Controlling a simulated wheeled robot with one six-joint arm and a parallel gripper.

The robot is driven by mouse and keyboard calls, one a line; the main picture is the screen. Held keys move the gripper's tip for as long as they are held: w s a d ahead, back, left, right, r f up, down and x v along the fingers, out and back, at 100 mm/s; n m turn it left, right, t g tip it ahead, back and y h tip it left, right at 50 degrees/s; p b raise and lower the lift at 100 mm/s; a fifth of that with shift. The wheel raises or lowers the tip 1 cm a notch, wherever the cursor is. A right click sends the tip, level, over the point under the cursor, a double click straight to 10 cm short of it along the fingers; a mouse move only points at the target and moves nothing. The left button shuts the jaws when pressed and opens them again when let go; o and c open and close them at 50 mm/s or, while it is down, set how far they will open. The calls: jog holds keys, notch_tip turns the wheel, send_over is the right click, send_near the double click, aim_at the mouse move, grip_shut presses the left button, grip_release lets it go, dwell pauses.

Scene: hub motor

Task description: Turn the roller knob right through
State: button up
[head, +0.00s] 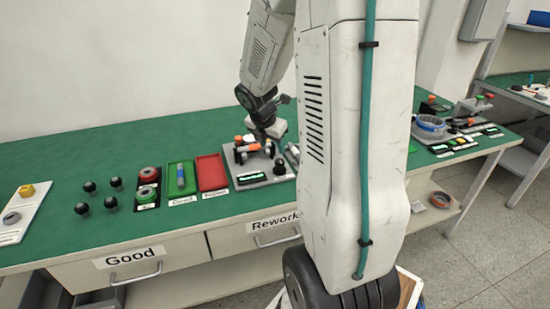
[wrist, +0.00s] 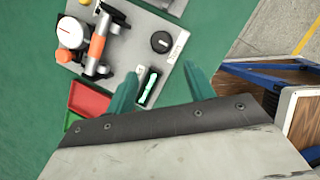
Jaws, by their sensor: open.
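The roller station is a grey plate (wrist: 135,52) with an orange-and-black roller assembly (wrist: 97,46) and a white round part (wrist: 71,33). A black round knob (wrist: 160,42) sits near its corner beside a small label. The knob also shows in the head view (head: 279,168) at the plate's right front. My gripper (wrist: 160,70) is open and empty, its two teal fingers spread apart. In the wrist view the knob appears beyond the fingertips, roughly between them, and no contact shows. In the head view my gripper is over the station, mostly hidden behind other parts.
A small lit display (wrist: 149,85) sits on the plate near the knob. Red (head: 211,172) and green (head: 181,180) trays lie left of the station. Several black knobs (head: 89,187) stand farther left on the green bench. A wooden cart (wrist: 300,118) shows at the wrist view's right.

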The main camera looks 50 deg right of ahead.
aim_at(280, 161)
jog(key=shift+n, duration=0.7)
jog(key=x, duration=0.5)
jog(key=d+x, duration=0.1)
jog(key=x, duration=0.4)
jog(key=shift+d+r, duration=0.1)
jog(key=shift+r, duration=0.15)
jog(key=c, duration=1)
